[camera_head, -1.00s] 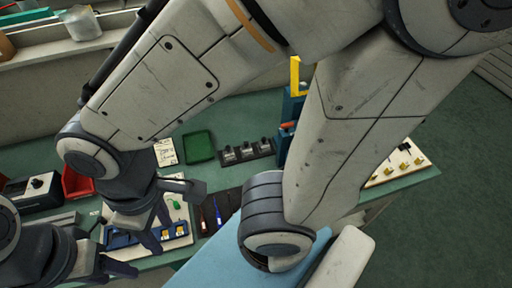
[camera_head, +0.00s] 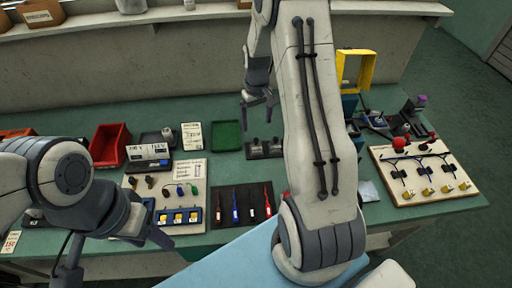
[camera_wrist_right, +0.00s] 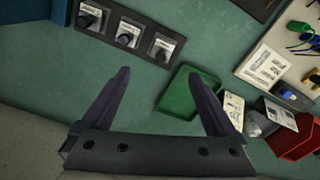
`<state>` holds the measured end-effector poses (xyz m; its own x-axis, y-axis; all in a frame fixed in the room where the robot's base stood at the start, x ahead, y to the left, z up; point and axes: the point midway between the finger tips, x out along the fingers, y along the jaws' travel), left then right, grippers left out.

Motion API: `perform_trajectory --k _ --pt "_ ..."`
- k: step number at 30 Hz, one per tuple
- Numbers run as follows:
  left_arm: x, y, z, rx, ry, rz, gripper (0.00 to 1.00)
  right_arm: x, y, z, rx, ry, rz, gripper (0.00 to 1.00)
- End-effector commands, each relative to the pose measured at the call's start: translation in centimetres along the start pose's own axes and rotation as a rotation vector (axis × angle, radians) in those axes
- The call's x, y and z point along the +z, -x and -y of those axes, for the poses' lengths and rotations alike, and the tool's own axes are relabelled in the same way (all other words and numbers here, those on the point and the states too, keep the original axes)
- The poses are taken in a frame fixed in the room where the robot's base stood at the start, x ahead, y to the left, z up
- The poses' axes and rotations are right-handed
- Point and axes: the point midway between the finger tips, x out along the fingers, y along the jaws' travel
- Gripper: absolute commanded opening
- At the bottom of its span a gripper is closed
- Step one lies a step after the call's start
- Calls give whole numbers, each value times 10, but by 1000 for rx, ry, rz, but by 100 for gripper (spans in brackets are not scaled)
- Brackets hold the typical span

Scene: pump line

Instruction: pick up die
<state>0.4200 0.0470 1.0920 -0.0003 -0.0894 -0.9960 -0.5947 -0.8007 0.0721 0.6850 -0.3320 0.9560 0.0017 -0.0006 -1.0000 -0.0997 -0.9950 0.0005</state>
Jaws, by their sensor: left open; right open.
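Three small dark parts with pale labels sit in a dark rack, the likeliest dies; the rack (camera_head: 252,154) is at the back middle of the bench. In the right wrist view they show as a left part (camera_wrist_right: 90,18), a middle part (camera_wrist_right: 128,36) and a right part (camera_wrist_right: 162,49). My right gripper (camera_head: 257,106) is open and empty above and behind the rack; its fingers also show in the wrist view (camera_wrist_right: 156,76), apart from the parts. My left gripper (camera_head: 150,222) is open over the front left of the bench, by the board with blue holder.
A green tray (camera_head: 226,136) lies left of the rack, with a red bin (camera_head: 108,146) further left. A dark mat (camera_head: 225,218) holds screwdriver-like tools. A yellow frame (camera_head: 355,68) stands right of my right arm. A fixture board (camera_head: 420,198) lies at right.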

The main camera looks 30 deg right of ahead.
Motion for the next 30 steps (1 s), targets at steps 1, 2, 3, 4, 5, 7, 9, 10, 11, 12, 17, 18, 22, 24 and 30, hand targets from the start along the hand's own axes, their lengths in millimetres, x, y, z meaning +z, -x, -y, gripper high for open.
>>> perform_trajectory --k 1,2,3,4,5,7,9,10,11,12,17,18,22,24,30 --pt "0 2 0 0 0 0 56 1 -8 -2 -1 -4 6 93" --pt "0 3 0 0 0 0 56 1 -13 -2 -1 -4 6 93" --pt "0 4 0 0 0 0 56 2 -19 -2 -1 -3 7 93" --pt "0 5 0 0 0 0 56 2 -24 -2 -1 -3 6 93" --pt "0 6 0 0 0 0 56 1 -28 -2 -1 -3 6 93" --pt "0 7 0 0 0 0 56 1 -38 -1 -1 -3 5 93" --pt "0 8 -1 0 0 0 56 1 -44 -1 -1 -3 4 93" --pt "0 8 -1 0 0 0 56 1 -46 -1 -1 -2 3 93" --pt "0 8 -1 0 0 0 56 1 -47 -1 -1 -2 2 93" --pt "0 10 -1 0 0 0 56 1 -49 -1 -1 -2 3 93" --pt "-1 20 -1 0 0 0 56 1 -67 2 -2 -2 6 93" --pt "-1 22 -2 0 0 0 56 0 -73 2 -2 -1 7 93" --pt "-1 25 -2 0 0 0 56 0 -91 2 -2 -2 5 93" --pt "-1 26 -2 0 0 0 56 0 -96 2 -1 -2 3 93" --pt "-1 26 -2 0 0 0 56 -1 -100 2 -1 -2 2 93"
